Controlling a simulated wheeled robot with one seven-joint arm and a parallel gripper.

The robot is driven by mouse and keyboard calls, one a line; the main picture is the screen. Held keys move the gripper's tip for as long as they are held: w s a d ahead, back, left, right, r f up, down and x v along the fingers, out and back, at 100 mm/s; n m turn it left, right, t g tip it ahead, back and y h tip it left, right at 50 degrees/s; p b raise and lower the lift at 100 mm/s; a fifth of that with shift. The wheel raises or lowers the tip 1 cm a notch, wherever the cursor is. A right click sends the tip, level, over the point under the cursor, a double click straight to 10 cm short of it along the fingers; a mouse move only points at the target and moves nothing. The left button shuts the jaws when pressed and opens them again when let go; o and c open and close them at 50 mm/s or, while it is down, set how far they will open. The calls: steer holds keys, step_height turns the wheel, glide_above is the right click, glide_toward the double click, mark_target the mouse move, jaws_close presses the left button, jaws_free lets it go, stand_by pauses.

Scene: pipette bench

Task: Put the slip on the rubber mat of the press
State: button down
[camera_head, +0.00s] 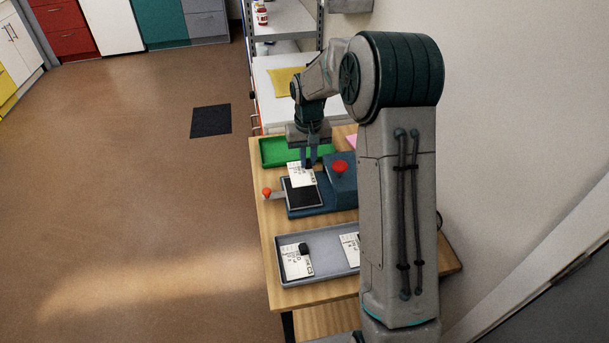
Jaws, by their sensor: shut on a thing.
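The slip (299,176), a white paper with dark print, hangs from my gripper (309,164). My gripper is shut on its far right part. The slip is over the far edge of the black rubber mat (304,196) of the blue press (312,211). I cannot tell whether the slip touches the mat. The press has a blue block (341,178) with a red knob (340,167) on the right, and a lever with an orange-red ball (267,192) on the left. My arm hides the right side of the press.
A grey tray (325,273) in front holds more printed slips, one (296,262) with a small black block (303,249) on it. A green tray (280,151) lies behind the press. My arm covers the table's right side. A shelf (283,20) stands beyond the table (262,228).

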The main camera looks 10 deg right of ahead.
steer(key=shift+f, duration=3.2)
steer(key=shift+f, duration=0.15)
steer(key=c, duration=1.4)
jaws_free()
steer(key=shift+c, duration=0.2)
step_height(320, 180, up, 12)
steer(key=shift+r, duration=0.1)
step_height(320, 180, up, 4)
steer(key=f, duration=0.1)
glide_above(308, 174)
steer(key=s, duration=0.1)
steer(key=s+r+t, duration=0.3)
steer(key=s, duration=2.2)
steer(key=shift+s+d, duration=0.25)
steer(key=shift+d, duration=0.15)
